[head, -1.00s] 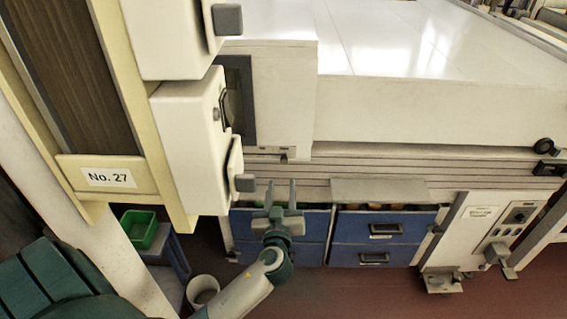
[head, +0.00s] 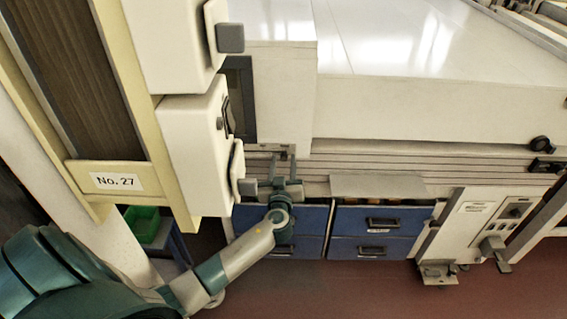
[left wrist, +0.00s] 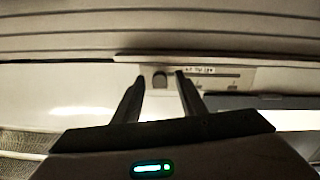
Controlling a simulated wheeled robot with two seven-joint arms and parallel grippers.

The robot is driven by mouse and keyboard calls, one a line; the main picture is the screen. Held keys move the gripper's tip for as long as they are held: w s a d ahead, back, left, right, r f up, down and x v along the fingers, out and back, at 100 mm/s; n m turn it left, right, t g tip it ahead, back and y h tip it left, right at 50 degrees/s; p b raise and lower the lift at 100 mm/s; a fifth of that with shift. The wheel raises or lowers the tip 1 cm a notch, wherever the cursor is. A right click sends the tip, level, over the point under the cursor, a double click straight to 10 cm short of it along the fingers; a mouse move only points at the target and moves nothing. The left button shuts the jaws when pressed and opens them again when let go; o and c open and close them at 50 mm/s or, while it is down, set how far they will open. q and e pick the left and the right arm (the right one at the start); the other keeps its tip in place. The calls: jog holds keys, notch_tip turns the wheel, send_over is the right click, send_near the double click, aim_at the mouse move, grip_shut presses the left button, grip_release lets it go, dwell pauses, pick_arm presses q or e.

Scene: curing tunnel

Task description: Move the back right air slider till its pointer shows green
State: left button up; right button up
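A small slider with a dark knob (left wrist: 159,79) shows in the left wrist view, at the left end of a dark slot in a pale labelled plate (left wrist: 228,84). In the head view this plate (head: 262,148) is a small strip low on the white tunnel housing. My left gripper (head: 283,161) is open just in front of it. In the left wrist view its fingertips (left wrist: 160,77) stand on either side of the knob, with gaps showing. Whether the fingers reach past the knob is unclear. I cannot make out a pointer or green mark. My right gripper is out of view.
White boxes with grey handles (head: 195,150) stand close left of my left gripper, beside the yellow frame labelled No. 27 (head: 115,181). Ribbed rails (head: 400,158) run along the housing. Blue drawers (head: 378,222) lie below, and a control panel (head: 508,215) is at right.

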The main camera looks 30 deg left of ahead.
aim_at(274, 152)
pick_arm(q)
grip_shut()
jog(key=shift+s+a+f+b, duration=0.1)
jog(key=shift+s+a+b, duration=0.4)
jog(key=shift+a, duration=0.15)
jog(key=shift+s+a+f+b, duration=0.1)
jog(key=shift+s+a+b, duration=0.25)
jog(key=shift+a+b, duration=0.25)
jog(key=shift+s+a+r, duration=0.15)
jog(key=shift+a+r, duration=0.05)
jog(key=shift+a, duration=0.1)
grip_release()
